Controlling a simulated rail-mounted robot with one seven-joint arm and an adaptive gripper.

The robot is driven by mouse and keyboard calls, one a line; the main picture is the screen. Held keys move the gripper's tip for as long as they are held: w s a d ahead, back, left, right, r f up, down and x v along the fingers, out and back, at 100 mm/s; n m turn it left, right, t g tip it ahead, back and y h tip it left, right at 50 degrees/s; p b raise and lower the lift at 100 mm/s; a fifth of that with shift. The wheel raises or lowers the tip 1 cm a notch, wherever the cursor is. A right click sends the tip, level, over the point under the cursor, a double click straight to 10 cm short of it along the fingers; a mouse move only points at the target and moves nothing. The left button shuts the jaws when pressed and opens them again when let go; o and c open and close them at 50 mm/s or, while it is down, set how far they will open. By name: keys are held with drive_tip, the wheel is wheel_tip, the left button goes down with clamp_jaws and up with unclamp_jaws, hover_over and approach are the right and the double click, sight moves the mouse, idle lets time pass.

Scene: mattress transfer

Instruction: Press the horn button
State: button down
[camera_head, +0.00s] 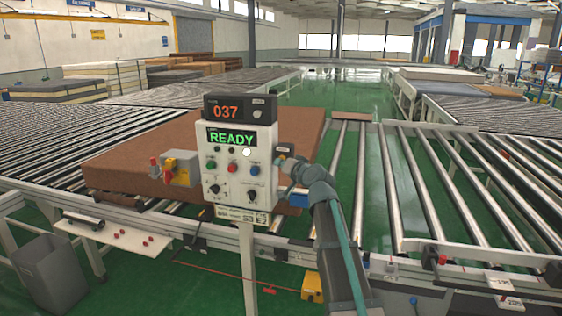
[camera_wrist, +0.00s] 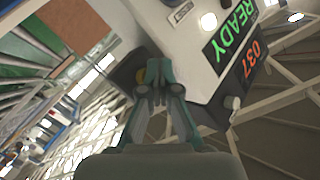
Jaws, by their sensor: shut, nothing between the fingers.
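The control box (camera_head: 240,185) stands on a post and shows a green READY screen (camera_head: 232,139). Its front has red, green and blue buttons and black knobs. A dark housing (camera_head: 284,150) sticks out from its right side. In the wrist view this dark housing (camera_wrist: 125,72) carries a small yellow round part (camera_wrist: 141,75), partly behind my fingertips. I cannot read a horn label on any button. My gripper (camera_head: 290,164) is shut and empty at the right side of the box. In the wrist view its fingertips (camera_wrist: 157,68) overlap the housing; contact cannot be told.
A brown mattress (camera_head: 125,158) lies on the rollers behind the box. A yellow-grey switch box (camera_head: 181,168) with a red knob is at the box's left. Roller conveyors (camera_head: 470,180) stretch right. A grey bin (camera_head: 55,272) stands at lower left.

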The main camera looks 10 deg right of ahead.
drive_tip(key=shift+s+a, duration=0.25)
drive_tip(key=shift+s, duration=0.3)
drive_tip(key=shift+s+a, duration=0.1)
drive_tip(key=s, duration=0.1)
drive_tip(key=s+a, duration=0.2)
drive_tip(key=s, duration=0.1)
drive_tip(key=shift+s+a+p, duration=0.1)
drive_tip(key=shift+p, duration=0.3)
idle(0.5)
